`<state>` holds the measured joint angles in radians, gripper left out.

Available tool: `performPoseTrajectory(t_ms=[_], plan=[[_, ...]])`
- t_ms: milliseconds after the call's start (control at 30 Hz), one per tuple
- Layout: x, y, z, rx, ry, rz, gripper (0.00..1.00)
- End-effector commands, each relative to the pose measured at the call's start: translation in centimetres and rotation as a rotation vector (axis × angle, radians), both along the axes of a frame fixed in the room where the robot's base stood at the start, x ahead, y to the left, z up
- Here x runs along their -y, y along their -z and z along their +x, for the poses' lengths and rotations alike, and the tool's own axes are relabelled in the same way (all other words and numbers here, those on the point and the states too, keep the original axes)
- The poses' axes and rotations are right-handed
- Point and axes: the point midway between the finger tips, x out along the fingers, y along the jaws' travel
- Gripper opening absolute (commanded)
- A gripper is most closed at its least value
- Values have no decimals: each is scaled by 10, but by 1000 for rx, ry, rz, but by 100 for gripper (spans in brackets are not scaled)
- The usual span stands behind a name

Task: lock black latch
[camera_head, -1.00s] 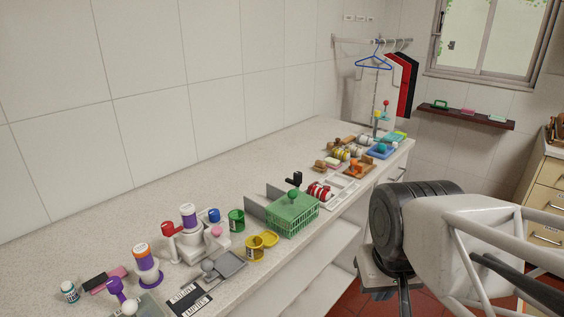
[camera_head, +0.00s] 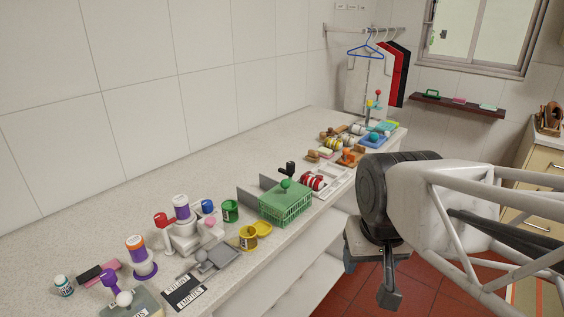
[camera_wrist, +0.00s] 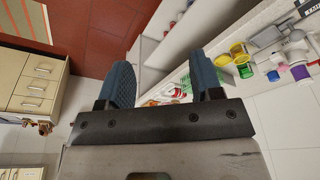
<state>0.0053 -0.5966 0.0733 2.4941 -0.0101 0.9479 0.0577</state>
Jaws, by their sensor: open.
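A small black upright piece (camera_head: 290,168), possibly the black latch, stands on the counter behind the green basket. Its lower part is hidden and it is too small to tell its position. My gripper (camera_head: 390,296) hangs over the floor in front of the counter, at the lower right and well apart from the black piece. In the wrist view my gripper (camera_wrist: 165,80) shows two blue fingers spread apart with nothing between them. The black piece cannot be made out in the wrist view.
The green basket (camera_head: 286,206) stands near the counter's front edge. Yellow (camera_head: 249,238) and green (camera_head: 230,211) cups and a white stand (camera_head: 184,238) are to its left. Red-striped rolls (camera_head: 312,181) are to its right. The counter (camera_head: 120,225) is clear toward the wall.

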Motion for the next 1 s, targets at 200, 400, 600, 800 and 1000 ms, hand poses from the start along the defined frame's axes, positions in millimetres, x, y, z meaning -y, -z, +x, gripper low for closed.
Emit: performPoseTrajectory(t_ms=[200, 400, 600, 800, 1000], plan=[[-2, -17, 44, -18, 70, 17, 61], [-5, -32, 92, -37, 148, 35, 61], [-8, -42, 142, -55, 228, 50, 61], [-12, -47, 191, -73, 308, 64, 61], [-16, -48, 242, -91, 388, 76, 61]])
